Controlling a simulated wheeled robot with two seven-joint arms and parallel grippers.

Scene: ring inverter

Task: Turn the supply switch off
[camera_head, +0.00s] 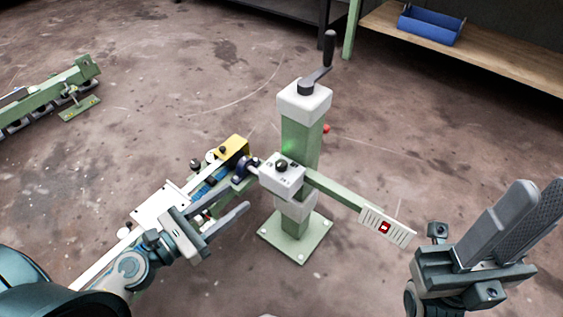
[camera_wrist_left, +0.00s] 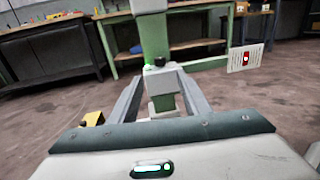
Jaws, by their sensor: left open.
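A small light-grey control box (camera_head: 283,178) with a black rotary knob (camera_head: 281,165) on top is fixed to the green post (camera_head: 302,140). A green glow shows beside the knob. A white plate with a red switch (camera_head: 384,227) sits at the end of a green arm on the right; it also shows in the left wrist view (camera_wrist_left: 245,58). I cannot tell which is the supply switch. My left gripper (camera_head: 228,210) is open and empty, left of and short of the box. In the left wrist view the knob (camera_wrist_left: 159,62) appears between its fingers. My right gripper (camera_head: 510,222) is at the lower right, away from everything.
A crank handle (camera_head: 318,66) tops the post, whose base plate (camera_head: 297,243) stands on the floor. A rail assembly with a yellow block (camera_head: 232,147) lies close to my left gripper. A bench with a blue bin (camera_head: 431,25) is behind. Floor right of the post is clear.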

